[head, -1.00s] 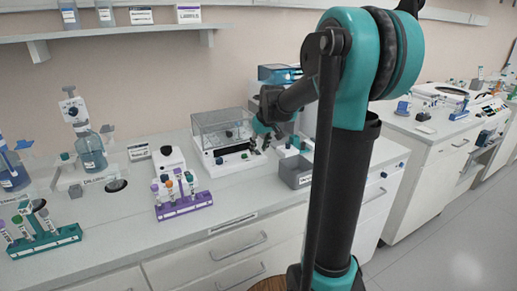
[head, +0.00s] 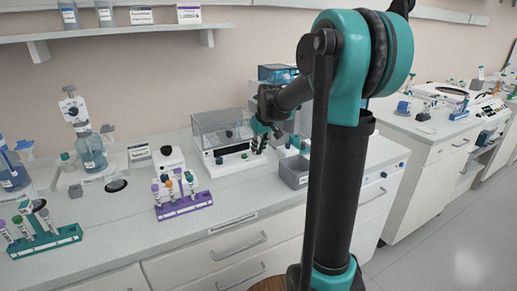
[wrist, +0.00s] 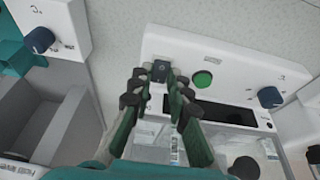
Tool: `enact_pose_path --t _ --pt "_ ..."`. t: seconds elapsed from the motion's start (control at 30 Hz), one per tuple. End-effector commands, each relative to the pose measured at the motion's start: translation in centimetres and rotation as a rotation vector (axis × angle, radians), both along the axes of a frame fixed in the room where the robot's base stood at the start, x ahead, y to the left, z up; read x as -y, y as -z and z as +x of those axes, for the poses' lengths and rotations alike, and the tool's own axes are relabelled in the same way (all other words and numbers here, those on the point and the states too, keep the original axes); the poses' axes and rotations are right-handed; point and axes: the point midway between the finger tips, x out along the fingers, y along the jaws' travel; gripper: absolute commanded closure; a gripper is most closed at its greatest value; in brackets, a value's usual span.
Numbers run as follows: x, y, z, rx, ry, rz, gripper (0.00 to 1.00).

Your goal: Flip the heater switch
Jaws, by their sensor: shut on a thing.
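The heater is a white-based unit (head: 228,162) with a clear box (head: 222,128) on top, on the left bench in the head view. In the wrist view its white front panel (wrist: 225,62) carries a small dark switch (wrist: 160,70), a round green button (wrist: 202,79) and a dark knob (wrist: 269,97). My gripper (wrist: 161,80) has its fingertips on both sides of the dark switch and is shut on it. In the head view my gripper (head: 258,144) is at the unit's front right and hides the switch. I cannot tell which way the switch is set.
A grey open bin (head: 294,172) stands just right of my gripper. A purple rack (head: 184,206) with capped tubes is to the left, near the bench edge. Another white unit with a blue knob (wrist: 38,40) is at the wrist view's upper left. Bare bench lies in front.

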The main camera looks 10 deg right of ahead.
Motion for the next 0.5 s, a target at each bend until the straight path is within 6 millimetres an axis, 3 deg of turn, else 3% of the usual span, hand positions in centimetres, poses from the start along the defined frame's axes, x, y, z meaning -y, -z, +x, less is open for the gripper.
enact_pose_path --t 0.3,0.5 --pt "-0.27 -0.16 0.85 -0.220 -0.002 -0.072 1.00" --pt "-0.30 -0.17 0.88 -0.265 0.000 -0.087 1.00"
